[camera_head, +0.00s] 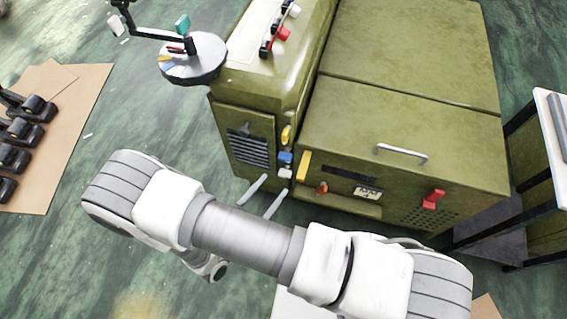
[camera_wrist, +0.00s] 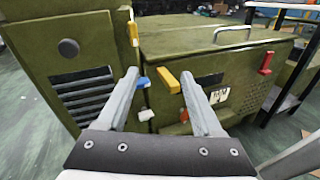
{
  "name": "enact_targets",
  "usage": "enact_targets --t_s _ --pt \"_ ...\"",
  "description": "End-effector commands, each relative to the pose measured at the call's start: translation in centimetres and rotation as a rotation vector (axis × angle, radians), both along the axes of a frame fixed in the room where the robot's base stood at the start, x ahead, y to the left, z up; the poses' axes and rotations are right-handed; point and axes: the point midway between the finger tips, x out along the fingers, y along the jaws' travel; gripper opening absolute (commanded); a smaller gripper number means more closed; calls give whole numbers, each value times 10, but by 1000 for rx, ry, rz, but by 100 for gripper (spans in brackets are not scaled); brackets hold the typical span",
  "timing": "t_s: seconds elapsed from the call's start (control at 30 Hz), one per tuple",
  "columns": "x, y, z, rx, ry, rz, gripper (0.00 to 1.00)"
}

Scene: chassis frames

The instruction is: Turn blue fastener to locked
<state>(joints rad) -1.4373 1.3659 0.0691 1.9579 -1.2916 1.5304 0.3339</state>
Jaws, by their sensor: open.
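The blue fastener (camera_head: 285,157) is on the front of the green machine, at the vertical edge between the vented panel and the wider front. It also shows in the wrist view (camera_wrist: 143,82), just right of my left finger. A yellow fastener (camera_head: 286,134) is above it and a white one (camera_head: 285,173) is right below it. My gripper (camera_head: 264,191) is open and empty, its two fingers pointing at the machine front. In the wrist view my gripper (camera_wrist: 163,76) has the blue fastener between its fingers in the picture, nearer the left one. I cannot tell any contact.
The green machine (camera_head: 405,110) also bears a yellow handle (camera_head: 304,165), an orange knob (camera_head: 321,188) and a red handle (camera_head: 433,199). A shelf stand (camera_head: 553,130) is at right. Floor at left is partly clear.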

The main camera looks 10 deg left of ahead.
Motion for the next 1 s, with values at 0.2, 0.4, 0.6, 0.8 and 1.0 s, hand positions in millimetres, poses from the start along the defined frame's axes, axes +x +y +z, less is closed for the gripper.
enact_targets --t_s 0.2,0.4,0.6,0.8,1.0 --pt "-29 5 -66 -117 -16 243 68" --pt "-37 6 -84 -149 -20 325 68" --pt "-15 4 -85 -151 -22 327 68" --pt "28 0 -85 -150 -22 324 68" --pt "72 -4 -85 -149 -21 322 68"
